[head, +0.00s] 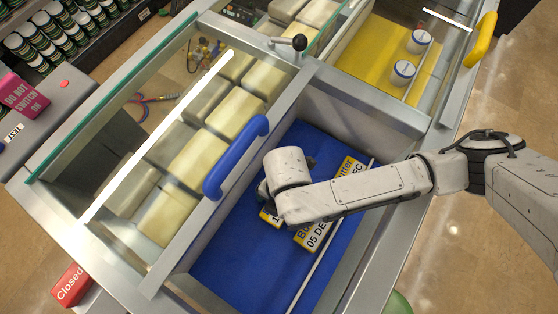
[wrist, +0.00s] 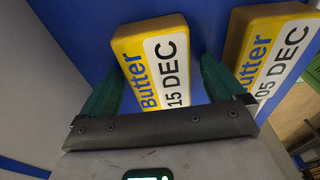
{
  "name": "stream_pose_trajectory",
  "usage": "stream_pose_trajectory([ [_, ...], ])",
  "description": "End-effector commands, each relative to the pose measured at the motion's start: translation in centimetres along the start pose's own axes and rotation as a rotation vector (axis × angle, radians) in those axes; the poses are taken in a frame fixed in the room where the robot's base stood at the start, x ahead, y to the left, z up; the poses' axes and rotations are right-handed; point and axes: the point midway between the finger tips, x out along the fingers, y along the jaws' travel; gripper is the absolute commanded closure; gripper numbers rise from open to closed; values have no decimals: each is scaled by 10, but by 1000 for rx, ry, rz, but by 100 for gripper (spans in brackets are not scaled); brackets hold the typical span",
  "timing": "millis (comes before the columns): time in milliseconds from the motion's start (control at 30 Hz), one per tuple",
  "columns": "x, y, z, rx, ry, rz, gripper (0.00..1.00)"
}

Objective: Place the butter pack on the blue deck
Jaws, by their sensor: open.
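A yellow butter pack marked 15 DEC (wrist: 152,62) lies flat on the blue deck (wrist: 85,18) in the wrist view. My gripper (wrist: 161,68) is open, with one green finger on each side of this pack; I cannot tell whether they touch it. In the head view my arm hides the gripper and most of that pack (head: 268,217), and the blue deck (head: 225,262) is the floor of the open compartment. A second pack marked 05 DEC (wrist: 272,52) lies to the right; it also shows in the head view (head: 313,236).
A third butter pack (head: 349,168) lies farther back on the deck. The sliding glass lid with a blue handle (head: 236,158) borders the compartment on the left, with pale blocks under it. The deck's near left part is clear.

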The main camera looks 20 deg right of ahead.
Motion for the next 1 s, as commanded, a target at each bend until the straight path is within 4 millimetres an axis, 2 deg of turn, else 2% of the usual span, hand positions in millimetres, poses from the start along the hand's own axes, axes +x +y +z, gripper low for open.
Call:
stream_pose_trajectory([
  [167, 0, 0, 0, 0, 0, 0, 4],
  [333, -10, 0, 0, -1, 0, 2, 4],
  [800, -98, 0, 0, -3, -1, 2, 4],
  [1000, -118, 0, 0, -1, 1, 0, 4],
])
